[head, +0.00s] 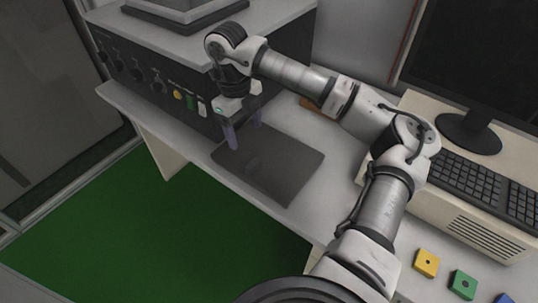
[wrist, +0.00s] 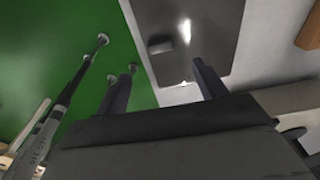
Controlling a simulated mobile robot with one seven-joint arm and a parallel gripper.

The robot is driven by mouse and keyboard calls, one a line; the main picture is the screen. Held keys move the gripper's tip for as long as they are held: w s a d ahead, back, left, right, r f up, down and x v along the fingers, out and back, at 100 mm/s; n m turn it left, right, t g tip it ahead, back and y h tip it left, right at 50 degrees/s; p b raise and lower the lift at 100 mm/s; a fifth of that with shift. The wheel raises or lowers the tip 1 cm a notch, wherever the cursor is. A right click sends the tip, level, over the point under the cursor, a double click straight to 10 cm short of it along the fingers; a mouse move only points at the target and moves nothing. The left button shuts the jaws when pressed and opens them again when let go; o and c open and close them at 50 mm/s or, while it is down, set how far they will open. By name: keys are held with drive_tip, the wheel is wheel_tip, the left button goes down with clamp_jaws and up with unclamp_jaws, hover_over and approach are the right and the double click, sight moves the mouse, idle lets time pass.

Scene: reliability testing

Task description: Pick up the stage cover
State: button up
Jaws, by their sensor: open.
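A flat dark grey plate (head: 290,165), which I take to be the stage cover, lies on the light bench top near its front edge. The wrist view shows the same plate (wrist: 215,30), with a small dark raised piece (wrist: 160,45) on it and a bright glint beside that. My gripper (head: 244,130) is open and empty, pointing down above the plate's back left part. In the wrist view its fingers (wrist: 165,70) are wide apart, one seen against the plate and the other against the green floor. I cannot tell the exact height above the plate.
A dark instrument box with knobs and coloured switches (head: 150,80) stands close behind my gripper. A beige computer with a keyboard (head: 485,185) and monitor is at right. Yellow (head: 426,263) and green (head: 462,284) blocks lie at lower right. A brown block (wrist: 309,32) lies beside the plate.

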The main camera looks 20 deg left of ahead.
drive_tip(key=p, duration=0.1)
hover_over(253, 162)
drive_tip(key=a, duration=0.1)
wheel_tip(253, 162, down, 6)
drive_tip(key=shift+r, duration=0.1)
drive_tip(key=shift+d+f+p, duration=0.2)
drive_tip(key=shift+f+p, duration=0.35)
drive_tip(key=shift+f, duration=0.75)
drive_tip(key=shift+d+f+p, duration=0.2)
drive_tip(key=shift+f+p, duration=0.3)
drive_tip(key=shift+f, duration=0.8)
drive_tip(key=c, duration=1.2)
drive_tip(key=shift+s+d+r, duration=0.1)
drive_tip(key=shift+r, duration=0.05)
